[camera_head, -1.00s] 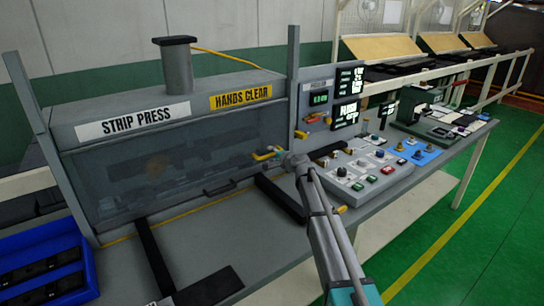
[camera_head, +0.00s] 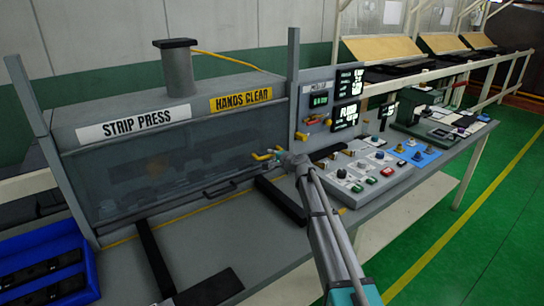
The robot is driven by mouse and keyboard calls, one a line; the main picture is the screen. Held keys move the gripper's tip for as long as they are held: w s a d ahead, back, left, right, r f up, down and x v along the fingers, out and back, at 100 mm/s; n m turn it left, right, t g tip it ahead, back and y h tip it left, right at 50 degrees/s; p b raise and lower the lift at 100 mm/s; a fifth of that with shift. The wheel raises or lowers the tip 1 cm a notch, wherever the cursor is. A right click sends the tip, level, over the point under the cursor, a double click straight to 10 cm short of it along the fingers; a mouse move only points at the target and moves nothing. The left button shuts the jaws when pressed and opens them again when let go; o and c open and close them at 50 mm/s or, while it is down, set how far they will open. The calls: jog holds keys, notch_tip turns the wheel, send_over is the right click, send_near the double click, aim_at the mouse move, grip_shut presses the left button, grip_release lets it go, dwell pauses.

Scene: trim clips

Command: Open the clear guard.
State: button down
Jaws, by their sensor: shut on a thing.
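The clear guard (camera_head: 150,170) is a see-through panel across the front of the grey strip press. Dark shapes show blurred behind it. Its lower edge is a dark rail with a black handle (camera_head: 220,186), close above the press bed. My gripper (camera_head: 266,156) is at the guard's lower right, near the right post. It is shut, with small yellow parts at its tip. It appears to hold the right part of the guard's lower edge, but the exact contact is too small to see.
A control panel (camera_head: 370,172) with knobs and buttons lies right of my arm, below lit displays (camera_head: 347,100). A blue bin (camera_head: 45,238) with dark strips stands at the left front. Black bars (camera_head: 153,262) lie on the bench. The green floor at right is open.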

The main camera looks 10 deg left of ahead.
jog(key=p, duration=1.7)
send_near(265, 114)
jog(key=x, duration=0.5)
jog(key=shift+w+a, duration=0.2)
jog(key=c, duration=0.6)
grip_release()
jog(key=shift+f+b, duration=0.2)
jog(key=shift+b, duration=0.1)
notch_tip(265, 114, down, 18)
jog(key=b, duration=1.8)
jog(key=shift+f, duration=0.1)
jog(key=r+p+v, duration=0.1)
jog(key=p+v, duration=0.2)
jog(key=v, duration=1.1)
jog(key=s+f+n+g, duration=0.1)
jog(key=s+f+n, duration=0.1)
jog(key=s, duration=1.1)
jog(key=shift+f+h+b, duration=0.3)
jog(key=shift+f+b, duration=0.1)
jog(key=shift+f, duration=0.4)
jog(key=shift+d, duration=0.15)
